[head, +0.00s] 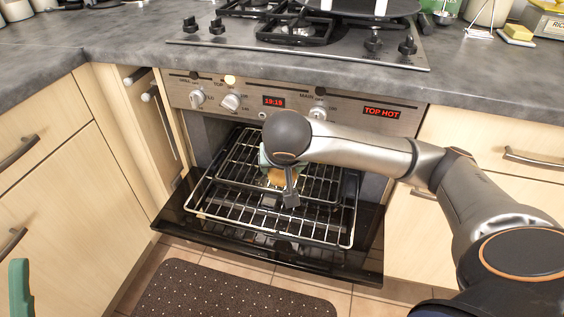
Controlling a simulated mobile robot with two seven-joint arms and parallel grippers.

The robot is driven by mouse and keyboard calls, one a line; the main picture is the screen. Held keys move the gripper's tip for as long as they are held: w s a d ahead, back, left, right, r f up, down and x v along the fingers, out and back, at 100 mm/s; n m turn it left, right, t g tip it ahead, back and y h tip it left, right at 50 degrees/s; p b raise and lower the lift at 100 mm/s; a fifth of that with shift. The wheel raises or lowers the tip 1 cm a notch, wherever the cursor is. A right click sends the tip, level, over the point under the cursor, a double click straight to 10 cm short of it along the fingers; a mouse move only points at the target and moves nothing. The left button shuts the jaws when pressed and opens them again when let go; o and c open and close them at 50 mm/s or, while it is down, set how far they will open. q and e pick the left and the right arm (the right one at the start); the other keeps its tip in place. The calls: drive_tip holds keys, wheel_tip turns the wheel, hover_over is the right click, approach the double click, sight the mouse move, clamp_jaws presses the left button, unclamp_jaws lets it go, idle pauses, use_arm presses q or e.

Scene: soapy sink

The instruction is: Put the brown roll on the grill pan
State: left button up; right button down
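The brown roll (276,178) shows as a small tan patch beneath my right wrist, over the wire rack. My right gripper (290,193) points down at it, with one dark finger showing against the roll's right side. The other finger is hidden, so I cannot tell whether the gripper is shut on the roll, nor whether the roll touches the rack. The grill pan with its wire rack (225,205) is pulled out of the oven above the open black door. My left gripper is not identifiable in view.
The open oven door (345,250) juts out over a dotted mat (230,292). The hob (300,35) and grey worktop (80,35) are above. Wooden cupboards flank the oven. A green upright thing (20,290) stands at the lower left edge.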

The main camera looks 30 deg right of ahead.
drive_tip(key=w+d+f, duration=0.1)
drive_tip(key=w, duration=0.1)
drive_tip(key=w+d+f+b, duration=0.1)
drive_tip(key=w+d+f, duration=0.1)
drive_tip(key=w, duration=0.1)
drive_tip(key=w+d+f+b, duration=0.1)
drive_tip(key=w, duration=0.1)
drive_tip(key=shift+w+d+f, duration=0.25)
drive_tip(key=shift+w+f, duration=0.05)
drive_tip(key=shift+f, duration=0.05)
drive_tip(key=shift+w+d+f+b, duration=0.45)
drive_tip(key=shift+w+f, duration=0.15)
drive_tip(key=shift+w, duration=0.1)
drive_tip(key=shift+w+d+f+b, duration=0.3)
drive_tip(key=shift+w+d+f, duration=0.1)
drive_tip(key=shift+w+f, duration=0.25)
use_arm(q)
drive_tip(key=shift+n, duration=0.4)
wheel_tip(320, 180, down, 4)
drive_tip(key=shift+w+d+f, duration=0.1)
drive_tip(key=shift+d, duration=0.05)
use_arm(e)
drive_tip(key=shift+r, duration=0.1)
unclamp_jaws()
